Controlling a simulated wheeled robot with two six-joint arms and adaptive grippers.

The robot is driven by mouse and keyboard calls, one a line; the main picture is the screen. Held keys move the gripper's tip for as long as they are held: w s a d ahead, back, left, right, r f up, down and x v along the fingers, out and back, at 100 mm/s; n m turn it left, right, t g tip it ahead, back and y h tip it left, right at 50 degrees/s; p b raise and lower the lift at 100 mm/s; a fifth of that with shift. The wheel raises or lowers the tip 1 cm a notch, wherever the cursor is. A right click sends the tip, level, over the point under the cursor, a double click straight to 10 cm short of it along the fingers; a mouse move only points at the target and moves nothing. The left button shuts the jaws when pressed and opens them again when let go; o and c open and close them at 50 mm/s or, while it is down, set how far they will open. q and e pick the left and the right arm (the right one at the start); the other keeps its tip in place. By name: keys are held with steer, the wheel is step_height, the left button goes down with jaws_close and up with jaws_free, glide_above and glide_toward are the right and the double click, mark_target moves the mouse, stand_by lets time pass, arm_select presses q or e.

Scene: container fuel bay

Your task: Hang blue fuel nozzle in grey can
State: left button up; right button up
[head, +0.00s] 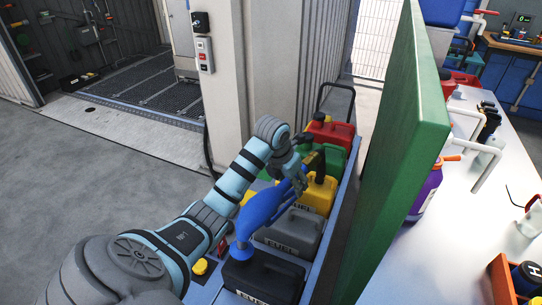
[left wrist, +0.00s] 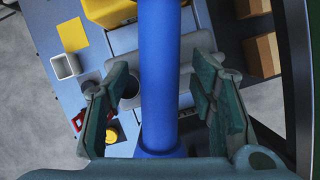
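The blue fuel nozzle (head: 264,208) slants over the cans in the head view, its flanged lower end near the black can (head: 262,277). In the left wrist view its long blue tube (left wrist: 159,70) runs between my fingers, its flange close to my palm. My left gripper (head: 301,178) is at the nozzle's upper end. In the left wrist view its fingers (left wrist: 162,95) stand apart, with a visible gap on each side of the tube. The grey can (head: 290,233) stands beyond the black can and also shows behind the tube (left wrist: 194,45). My right gripper is out of view.
A yellow can (head: 319,196), green can (head: 333,160) and red can (head: 332,132) stand behind the grey can on the blue cart (head: 335,215). A tall green panel (head: 400,150) rises close on the right. A white-topped bench (head: 450,250) is beyond it.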

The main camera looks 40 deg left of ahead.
arm_select(q)
jaws_close()
step_height(320, 180, up, 12)
steer(key=p, duration=1)
steer(key=shift+f, duration=0.2)
